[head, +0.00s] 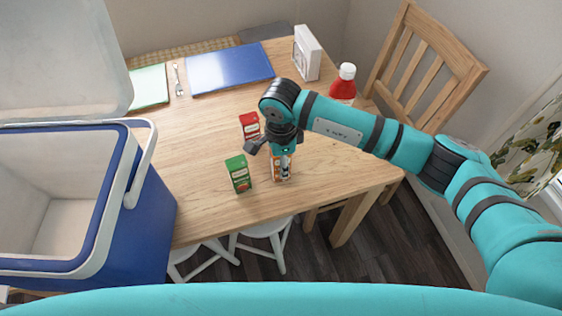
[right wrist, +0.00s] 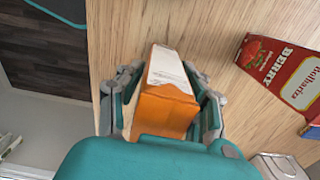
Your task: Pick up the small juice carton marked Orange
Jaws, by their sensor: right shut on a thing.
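The small orange carton (head: 281,170) is under my right gripper, near the front edge of the table, right of a green carton (head: 239,174). In the right wrist view the orange carton (right wrist: 166,95) sits between both fingers, its white-and-orange top toward the camera. My right gripper (head: 283,153) is shut on it from above. I cannot tell whether its base touches the table. A red carton (head: 249,125) stands behind; it shows in the right wrist view (right wrist: 285,75) with the word Berry. My left gripper is out of view.
An open blue cooler (head: 135,215) stands left of the wooden table (head: 200,125). A red bottle (head: 344,84) and a white framed object (head: 307,53) stand to the right. A blue board (head: 230,68), a fork (head: 178,80) and a pale green mat (head: 150,87) lie at the back.

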